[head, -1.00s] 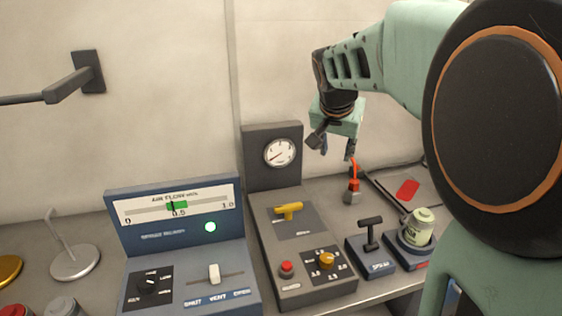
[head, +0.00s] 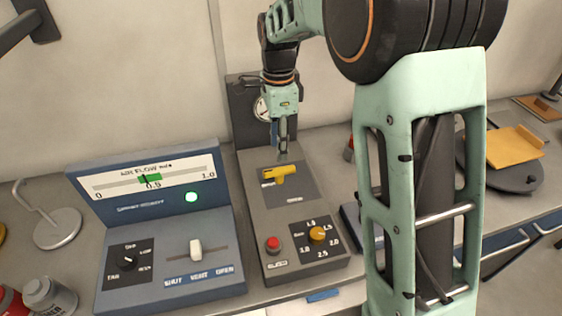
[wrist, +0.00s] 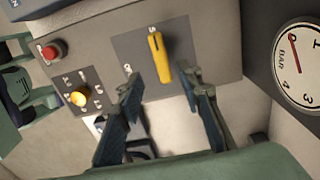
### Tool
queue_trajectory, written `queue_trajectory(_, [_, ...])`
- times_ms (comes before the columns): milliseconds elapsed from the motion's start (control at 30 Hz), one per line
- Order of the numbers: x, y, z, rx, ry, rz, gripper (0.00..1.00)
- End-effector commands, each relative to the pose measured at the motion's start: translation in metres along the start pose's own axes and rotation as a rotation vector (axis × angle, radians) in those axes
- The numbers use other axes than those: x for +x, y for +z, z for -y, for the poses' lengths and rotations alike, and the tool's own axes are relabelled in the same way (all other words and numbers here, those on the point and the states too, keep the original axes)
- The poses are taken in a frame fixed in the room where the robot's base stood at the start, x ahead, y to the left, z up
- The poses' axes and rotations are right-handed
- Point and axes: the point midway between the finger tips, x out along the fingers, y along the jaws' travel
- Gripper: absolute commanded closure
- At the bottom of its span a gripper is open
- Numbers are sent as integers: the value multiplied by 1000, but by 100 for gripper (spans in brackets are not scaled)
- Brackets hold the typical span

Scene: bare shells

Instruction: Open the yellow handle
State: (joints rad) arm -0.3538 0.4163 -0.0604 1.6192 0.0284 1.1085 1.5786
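The yellow handle (head: 278,174) is a short lever on a dark plate on the grey control box. In the head view it lies roughly across the box. In the wrist view the yellow handle (wrist: 157,57) stands roughly upright in the picture, just ahead of the gap between my fingers. My gripper (head: 283,148) points down just above and behind the handle. In the wrist view my gripper (wrist: 161,86) is open, with one dark finger on either side and nothing between them. I see no contact with the handle.
A red button (head: 273,244) and a yellow knob (head: 317,233) sit nearer on the same box. A round gauge (wrist: 300,62), its needle near zero, stands behind. A blue air flow panel (head: 165,265) is to the left. My arm hides the right side.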

Motion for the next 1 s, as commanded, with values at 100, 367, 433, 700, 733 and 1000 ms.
queue_trajectory(100, [25,-1,-1,0,5,-1,67])
queue_trajectory(367, [65,-1,0,-1,1,-1,67])
queue_trajectory(433, [71,-1,0,-1,1,-1,67])
queue_trajectory(700, [78,-1,0,-2,-2,-1,67])
queue_trajectory(733, [78,-1,0,-2,-2,-1,67])
queue_trajectory(1000, [77,-1,0,-2,-2,-1,88])
